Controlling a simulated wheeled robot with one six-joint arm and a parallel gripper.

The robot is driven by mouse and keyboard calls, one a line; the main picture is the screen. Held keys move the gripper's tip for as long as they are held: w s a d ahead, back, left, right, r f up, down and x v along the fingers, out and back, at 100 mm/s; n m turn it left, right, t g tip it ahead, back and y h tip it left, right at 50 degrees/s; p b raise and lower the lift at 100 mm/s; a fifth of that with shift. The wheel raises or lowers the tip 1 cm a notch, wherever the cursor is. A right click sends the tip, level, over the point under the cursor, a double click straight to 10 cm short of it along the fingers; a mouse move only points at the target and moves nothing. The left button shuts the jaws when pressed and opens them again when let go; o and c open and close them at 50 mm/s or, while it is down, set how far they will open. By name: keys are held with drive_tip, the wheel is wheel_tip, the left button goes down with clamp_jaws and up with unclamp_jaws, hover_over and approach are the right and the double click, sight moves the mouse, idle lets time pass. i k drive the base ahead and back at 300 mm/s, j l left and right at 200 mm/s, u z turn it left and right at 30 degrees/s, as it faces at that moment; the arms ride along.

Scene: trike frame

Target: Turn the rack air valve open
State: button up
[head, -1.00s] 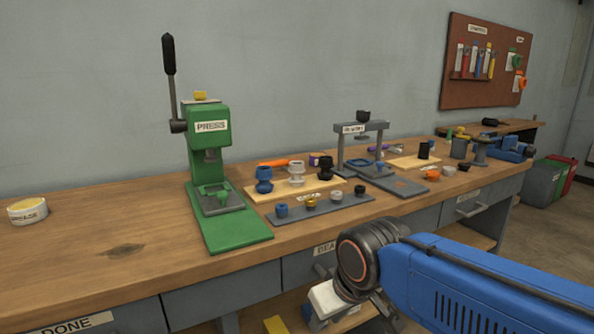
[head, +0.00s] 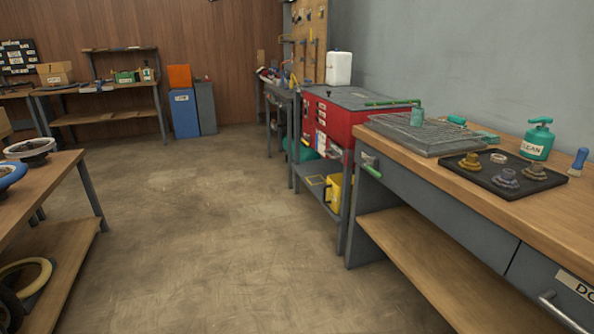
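I cannot make out a part labelled as the rack air valve. A small green handle (head: 371,171) with a pale fitting sits at the near left end of the right-hand bench, below its top. I cannot tell whether it is the valve or how it is set. A grey wire rack (head: 425,138) lies flat on that bench, with a teal cup-like part (head: 417,117) on it. A green bar (head: 393,102) shows behind, at the top of the red cabinet. My gripper is not in this view.
The bench also holds a black tray (head: 495,180) of several parts and a teal bottle (head: 538,140). A red cabinet (head: 340,112) and yellow bucket (head: 334,192) stand beyond. A table (head: 40,200) is at left. The floor (head: 220,220) between is clear.

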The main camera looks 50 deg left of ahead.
sight(365, 165)
drive_tip(key=u, duration=1.25)
